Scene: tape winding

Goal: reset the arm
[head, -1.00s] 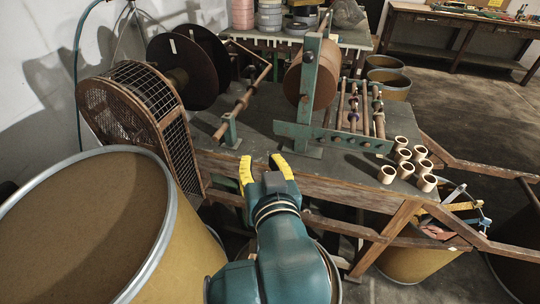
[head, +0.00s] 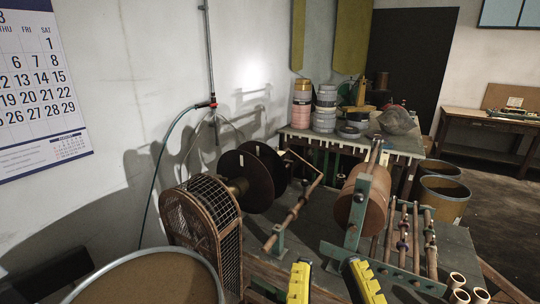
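My gripper (head: 332,276) shows at the bottom of the head view, right of the middle. Its two yellow fingers point up and stand well apart, with nothing between them. It is in front of the winding table (head: 330,225). The rest of my arm is below the picture edge.
The winding machine has a brown roll (head: 362,200), dark discs (head: 246,178) and a caged guard (head: 205,225). Cardboard cores (head: 458,281) stand at the table's right. A large drum (head: 150,280) is at lower left. Floor at the right (head: 490,205) is open.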

